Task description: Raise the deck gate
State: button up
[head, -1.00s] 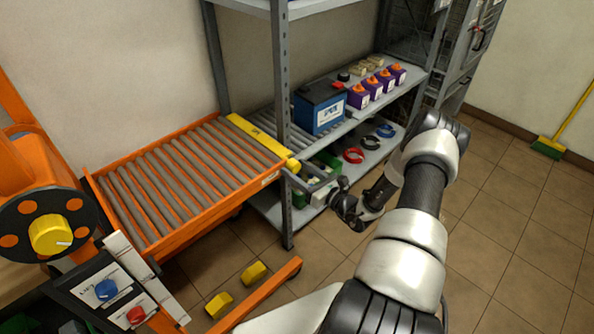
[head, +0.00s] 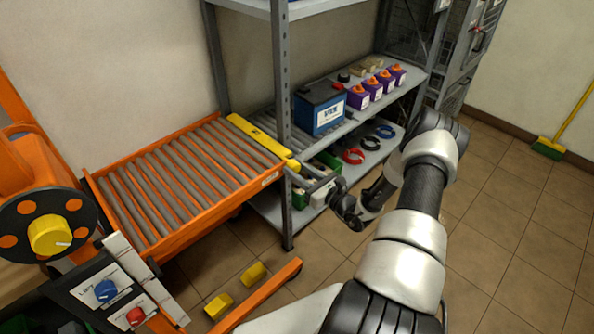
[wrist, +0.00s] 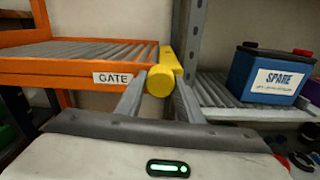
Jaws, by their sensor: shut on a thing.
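The deck gate is a yellow bar (head: 258,138) across the right end of the orange roller deck (head: 180,180). It lies low, level with the rollers. In the wrist view the yellow gate (wrist: 168,62) ends in a round knob, just right of a white GATE label (wrist: 112,79). My gripper (wrist: 160,84) has its two grey fingers on either side of that knob and is shut on it. In the head view my gripper (head: 294,170) is at the gate's near end, by the shelf post. The fingertips are partly hidden by the knob.
A grey shelf post (head: 283,120) stands right beside the gate. Behind it, a blue SPARE battery (head: 318,108) sits on the shelf, with purple batteries (head: 373,88) further right. Yellow blocks (head: 219,305) lie on the floor.

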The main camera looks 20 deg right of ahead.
jog(key=n, duration=0.4)
jog(key=shift+b, duration=0.35)
jog(key=n, duration=0.4)
jog(key=shift+f+n+b, duration=0.1)
jog(key=shift+n+b, duration=0.2)
jog(key=shift+b, duration=0.05)
jog(key=n+b, duration=0.1)
jog(key=n, duration=0.3)
jog(key=shift+d+n, duration=0.1)
jog(key=shift+n, duration=0.2)
jog(key=shift+n+b, duration=0.45)
jog(key=shift+n, duration=1.55)
jog(key=o, duration=1.1)
jog(key=shift+c, duration=0.2)
jog(key=p+v, duration=0.1)
jog(key=v, duration=1.6)
jog(key=shift+s+r+p, duration=0.2)
jog(key=shift+p, duration=0.15)
